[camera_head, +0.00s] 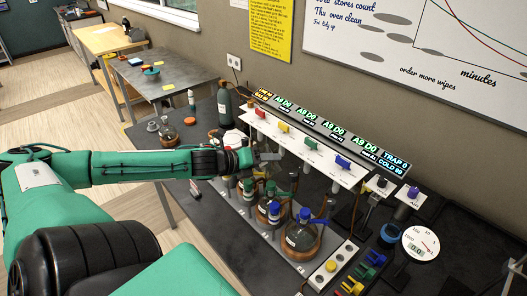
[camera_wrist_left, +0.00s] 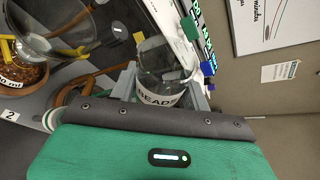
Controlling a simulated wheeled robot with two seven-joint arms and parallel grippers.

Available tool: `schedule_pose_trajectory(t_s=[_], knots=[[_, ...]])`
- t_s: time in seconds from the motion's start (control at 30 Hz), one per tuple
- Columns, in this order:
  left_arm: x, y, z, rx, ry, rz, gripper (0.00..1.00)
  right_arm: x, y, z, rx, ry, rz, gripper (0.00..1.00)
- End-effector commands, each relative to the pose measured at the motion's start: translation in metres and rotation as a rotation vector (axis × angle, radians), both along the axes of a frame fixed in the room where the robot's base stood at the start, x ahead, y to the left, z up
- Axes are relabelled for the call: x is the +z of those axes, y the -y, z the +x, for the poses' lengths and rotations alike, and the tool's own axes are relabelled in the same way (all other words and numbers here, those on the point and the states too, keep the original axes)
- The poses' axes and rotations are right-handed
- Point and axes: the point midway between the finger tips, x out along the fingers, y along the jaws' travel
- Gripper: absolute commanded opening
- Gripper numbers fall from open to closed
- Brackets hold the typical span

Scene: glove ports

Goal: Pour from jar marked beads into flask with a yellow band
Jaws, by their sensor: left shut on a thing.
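The jar marked beads (camera_wrist_left: 160,92) is clear glass with a white band reading "BEADS". In the left wrist view it sits between the fingers of my left gripper (camera_wrist_left: 163,88), which is shut on it. In the head view my left gripper (camera_head: 266,157) reaches over the bench beside the tap panel, and the jar is too small to make out there. In the left wrist view a glass flask (camera_wrist_left: 48,28) at the upper left has a yellow part beside it and brown grains below; I cannot tell whether it has a yellow band. My right gripper is out of view.
Flasks with blue (camera_head: 302,236) and green fittings stand in a row on the bench. Behind is a white panel (camera_head: 312,152) with coloured taps and displays. A dark bottle (camera_head: 225,104) stands behind the arm. A switch strip (camera_head: 333,266) and round gauge (camera_head: 420,244) are at right.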

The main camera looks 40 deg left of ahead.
Motion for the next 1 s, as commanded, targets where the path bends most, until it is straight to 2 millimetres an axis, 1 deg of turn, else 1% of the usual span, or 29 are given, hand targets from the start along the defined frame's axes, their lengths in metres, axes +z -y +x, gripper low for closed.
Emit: schedule_pose_trajectory(t_s=[0.03, 0.2, 0.23, 0.27, 0.4, 0.6, 0.7, 0.83, 1.0], knots=[[-0.005, 0.002, 0.000, -0.002, 0.006, 0.039, 0.23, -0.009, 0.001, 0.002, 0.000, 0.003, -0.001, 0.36], [-0.008, 0.006, -0.001, -0.003, 0.016, 0.172, 0.23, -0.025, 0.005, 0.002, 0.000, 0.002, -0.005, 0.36], [-0.007, 0.007, -0.001, -0.002, 0.018, 0.200, 0.23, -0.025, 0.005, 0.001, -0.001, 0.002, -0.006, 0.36], [-0.004, 0.006, 0.000, -0.004, 0.022, 0.243, 0.23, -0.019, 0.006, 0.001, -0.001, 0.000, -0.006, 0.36], [-0.008, 0.002, 0.000, -0.003, 0.041, 0.431, 0.23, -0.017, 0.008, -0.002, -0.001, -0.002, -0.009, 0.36], [-0.018, -0.003, 0.001, -0.002, 0.064, 0.692, 0.23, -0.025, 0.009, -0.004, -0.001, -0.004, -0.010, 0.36], [-0.021, -0.005, 0.001, -0.001, 0.072, 0.787, 0.23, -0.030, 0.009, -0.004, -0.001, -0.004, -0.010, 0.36], [-0.022, -0.006, 0.001, -0.001, 0.078, 0.850, 0.23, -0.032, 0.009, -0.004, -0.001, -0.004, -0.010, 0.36], [-0.021, -0.007, 0.001, 0.001, 0.078, 0.871, 0.23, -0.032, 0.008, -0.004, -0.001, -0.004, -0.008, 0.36]])
